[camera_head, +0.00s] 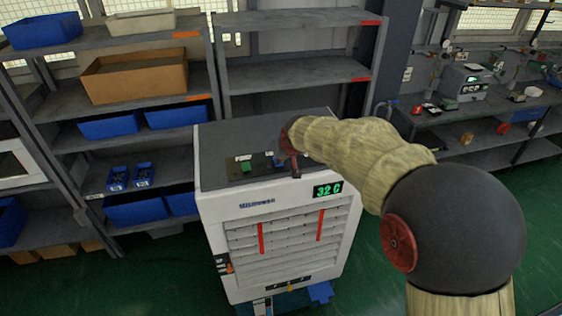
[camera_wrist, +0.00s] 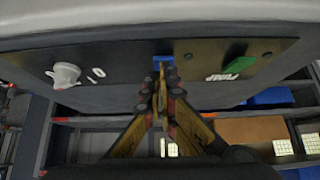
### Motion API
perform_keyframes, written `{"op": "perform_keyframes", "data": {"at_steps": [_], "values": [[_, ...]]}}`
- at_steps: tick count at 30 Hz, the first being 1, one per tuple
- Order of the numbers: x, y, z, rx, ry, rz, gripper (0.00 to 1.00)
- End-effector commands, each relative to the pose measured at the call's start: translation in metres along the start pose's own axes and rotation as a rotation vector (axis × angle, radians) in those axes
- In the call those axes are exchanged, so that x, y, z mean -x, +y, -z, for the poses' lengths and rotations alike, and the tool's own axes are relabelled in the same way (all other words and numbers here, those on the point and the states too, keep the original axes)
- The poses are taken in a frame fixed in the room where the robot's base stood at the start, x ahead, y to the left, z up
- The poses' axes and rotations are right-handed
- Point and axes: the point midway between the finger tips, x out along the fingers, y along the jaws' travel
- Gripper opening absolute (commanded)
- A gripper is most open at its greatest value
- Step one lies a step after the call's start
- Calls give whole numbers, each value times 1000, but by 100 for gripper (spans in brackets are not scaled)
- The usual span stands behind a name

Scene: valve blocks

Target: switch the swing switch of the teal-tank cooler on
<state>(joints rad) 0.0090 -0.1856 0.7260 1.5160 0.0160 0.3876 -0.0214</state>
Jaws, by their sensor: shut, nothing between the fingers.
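The cooler (camera_head: 290,225) is a white upright unit with a dark top panel and a green "32 C" display. No teal tank can be made out; blue parts show at its foot. The wrist view shows the control panel (camera_wrist: 115,75) with a blue switch (camera_wrist: 163,59), a green switch (camera_wrist: 238,68) labelled apparently "PUMP", and a pale knob (camera_wrist: 64,75). My gripper (camera_wrist: 160,78) is shut and empty, its tips right by the blue switch; contact cannot be told. The blue switch's label is not readable. In the head view my gripper (camera_head: 295,172) is over the panel's front right part.
A shelf rack with blue bins (camera_head: 42,31) and a cardboard box (camera_head: 135,76) stands behind left. A grey shelf (camera_head: 300,72) stands behind the cooler. A workbench (camera_head: 460,115) with equipment is at the right. Green floor (camera_head: 535,205) is open at the right.

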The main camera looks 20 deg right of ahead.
Motion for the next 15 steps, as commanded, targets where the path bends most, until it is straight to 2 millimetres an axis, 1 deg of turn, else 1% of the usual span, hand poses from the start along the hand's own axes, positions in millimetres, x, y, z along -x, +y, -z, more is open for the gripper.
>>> {"op": "perform_keyframes", "data": {"at_steps": [1, 6, 15], "values": [[-4, 0, -5, 0, 16, 0, 0], [0, 0, 0, 0, 14, 0, 0], [-2, 0, 6, 0, 14, 0, 0]]}}
